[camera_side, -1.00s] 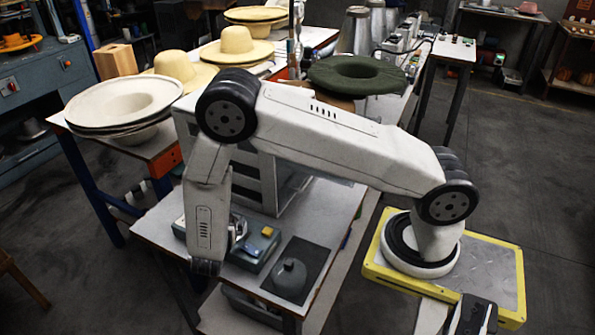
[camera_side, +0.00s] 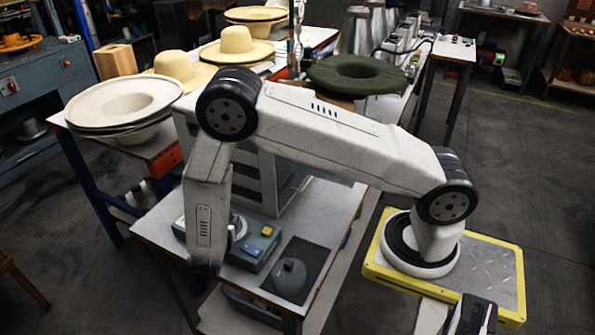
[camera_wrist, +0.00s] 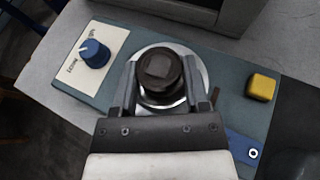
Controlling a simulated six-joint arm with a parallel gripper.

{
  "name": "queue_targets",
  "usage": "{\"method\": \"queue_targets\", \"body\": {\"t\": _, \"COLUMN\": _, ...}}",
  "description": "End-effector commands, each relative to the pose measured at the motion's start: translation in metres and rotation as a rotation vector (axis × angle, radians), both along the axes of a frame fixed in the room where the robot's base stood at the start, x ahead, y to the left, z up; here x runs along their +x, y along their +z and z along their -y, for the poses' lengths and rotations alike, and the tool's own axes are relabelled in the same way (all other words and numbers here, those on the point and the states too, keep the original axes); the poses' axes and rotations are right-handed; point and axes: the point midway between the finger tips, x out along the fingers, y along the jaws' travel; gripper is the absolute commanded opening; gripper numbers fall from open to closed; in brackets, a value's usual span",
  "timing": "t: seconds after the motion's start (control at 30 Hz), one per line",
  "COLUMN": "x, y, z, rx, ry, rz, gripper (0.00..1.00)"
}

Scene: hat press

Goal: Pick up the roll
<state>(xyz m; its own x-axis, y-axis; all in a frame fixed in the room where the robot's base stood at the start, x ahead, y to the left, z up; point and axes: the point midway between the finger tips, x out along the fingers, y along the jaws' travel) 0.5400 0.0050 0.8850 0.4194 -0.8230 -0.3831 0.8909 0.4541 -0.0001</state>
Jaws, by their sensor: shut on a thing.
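The roll (camera_wrist: 160,72) looks like a dark brown cylinder with a round top, above a pale disc, in the wrist view. My gripper (camera_wrist: 160,80) has one finger on each side of it and is shut on it. The pale disc (camera_wrist: 200,62) lies around and below it, over the blue-grey box; whether the roll touches it I cannot tell. In the side view my wrist hides the gripper and the roll; only part of the pale disc (camera_side: 238,230) shows beside it.
The blue-grey box (camera_wrist: 222,90) carries a blue knob (camera_wrist: 95,52) at left and a yellow button (camera_wrist: 261,87) at right. A dark mat (camera_side: 310,258) with a grey rounded object (camera_side: 290,277) lies to its right. A grey cabinet (camera_side: 270,180) stands close behind.

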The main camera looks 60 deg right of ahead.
Motion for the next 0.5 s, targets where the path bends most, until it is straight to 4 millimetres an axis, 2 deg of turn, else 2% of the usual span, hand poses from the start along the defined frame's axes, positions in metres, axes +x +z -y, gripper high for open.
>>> {"method": "queue_targets", "body": {"t": 0.33, "x": 0.0, "y": 0.028, "z": 0.0, "rx": 0.001, "ry": 0.0, "rz": 0.003, "gripper": 0.02}}
{"method": "queue_targets", "body": {"t": 0.5, "x": -0.015, "y": 0.047, "z": 0.0, "rx": 0.0, "ry": 0.003, "rz": 0.001, "gripper": 0.02}}
